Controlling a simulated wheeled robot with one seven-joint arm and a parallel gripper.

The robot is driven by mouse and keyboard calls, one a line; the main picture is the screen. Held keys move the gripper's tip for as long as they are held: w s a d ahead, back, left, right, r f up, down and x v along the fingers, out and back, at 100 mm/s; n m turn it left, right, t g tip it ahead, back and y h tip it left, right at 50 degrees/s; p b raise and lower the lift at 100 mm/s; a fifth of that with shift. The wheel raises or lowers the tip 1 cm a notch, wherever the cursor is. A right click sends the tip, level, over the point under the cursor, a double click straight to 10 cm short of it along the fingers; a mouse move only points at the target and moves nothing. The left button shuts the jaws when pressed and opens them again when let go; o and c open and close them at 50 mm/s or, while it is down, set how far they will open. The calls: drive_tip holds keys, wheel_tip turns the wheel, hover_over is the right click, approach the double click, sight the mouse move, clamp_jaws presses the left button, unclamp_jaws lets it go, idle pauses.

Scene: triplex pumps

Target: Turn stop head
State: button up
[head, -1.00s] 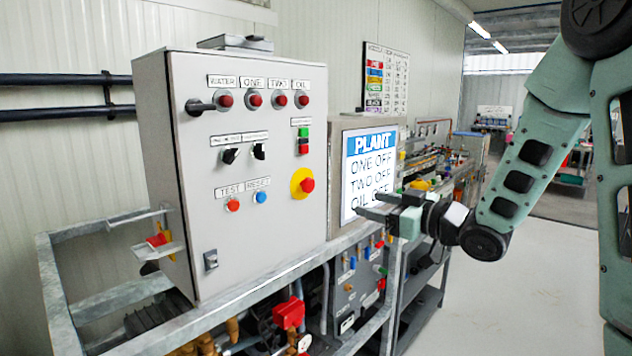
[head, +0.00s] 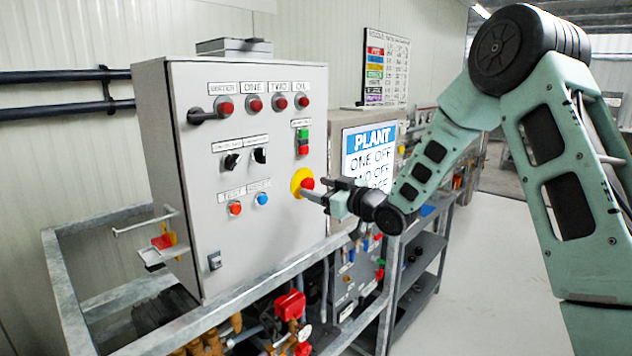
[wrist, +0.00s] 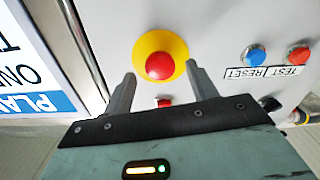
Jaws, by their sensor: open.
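The stop head (head: 307,184) is a red mushroom button on a round yellow plate (head: 297,178), low on the right of the grey panel front. My gripper (head: 316,190) is right at it, reaching in from the right. In the wrist view the red stop head (wrist: 160,66) sits centred between my two open fingers (wrist: 160,76), with one tip on each side over the edge of the yellow plate. No contact shows, and I cannot tell how far the tips reach past the head. Nothing is held.
The blue TEST-RESET side button (head: 262,199) and an orange-red button (head: 235,208) lie left of the stop head. A green and red switch (head: 303,142) is above it. A metal frame rail (head: 250,290) runs below the panel.

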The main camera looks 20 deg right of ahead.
drive_tip(key=shift+w+a, duration=0.3)
drive_tip(key=shift+w, duration=0.35)
